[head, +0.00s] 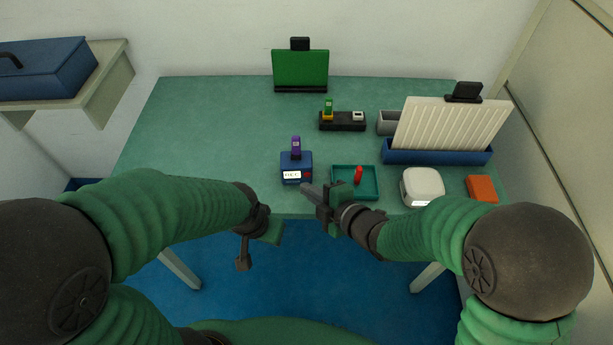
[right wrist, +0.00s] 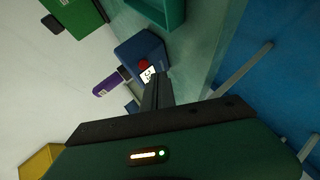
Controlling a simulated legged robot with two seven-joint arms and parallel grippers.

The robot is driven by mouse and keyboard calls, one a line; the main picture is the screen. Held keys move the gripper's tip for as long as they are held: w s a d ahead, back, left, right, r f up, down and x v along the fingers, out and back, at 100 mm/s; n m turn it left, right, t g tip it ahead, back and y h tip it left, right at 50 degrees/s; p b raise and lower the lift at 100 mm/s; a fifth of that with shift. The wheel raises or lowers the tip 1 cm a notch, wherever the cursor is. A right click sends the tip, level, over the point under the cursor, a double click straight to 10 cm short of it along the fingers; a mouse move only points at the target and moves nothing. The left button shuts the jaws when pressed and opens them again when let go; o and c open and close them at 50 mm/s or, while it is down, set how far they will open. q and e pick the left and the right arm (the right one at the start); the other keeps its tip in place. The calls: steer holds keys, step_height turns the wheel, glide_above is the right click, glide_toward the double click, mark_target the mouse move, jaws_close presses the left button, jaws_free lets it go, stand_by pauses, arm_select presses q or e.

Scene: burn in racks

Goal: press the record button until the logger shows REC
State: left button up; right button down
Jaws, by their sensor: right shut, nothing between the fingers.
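The logger is a small blue box (head: 296,161) near the table's front edge, with a purple stick (head: 296,146) upright in its top. Its white display (head: 291,175) carries dark characters that look like REC, but they are small. The red record button (head: 308,175) is right of the display. My right gripper (head: 306,188) is shut and empty, its tip just in front of the logger near the button. In the right wrist view the fingers (right wrist: 156,90) point at the display (right wrist: 149,75) and button (right wrist: 143,64); contact cannot be told. My left gripper (head: 258,250) is open, below the table's front edge.
A teal tray (head: 343,192) with a red object (head: 358,174) stands right of the logger. Further right are a white rounded device (head: 422,186) and an orange block (head: 482,188). Behind are a black holder (head: 342,126) and a blue rack (head: 440,157). The table's left side is clear.

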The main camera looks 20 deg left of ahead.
steer(key=s, duration=0.2)
steer(key=s+d+b, duration=0.1)
steer(key=s, duration=0.1)
steer(key=shift+s+d, duration=0.2)
steer(key=shift+s, duration=0.2)
stand_by(0.7)
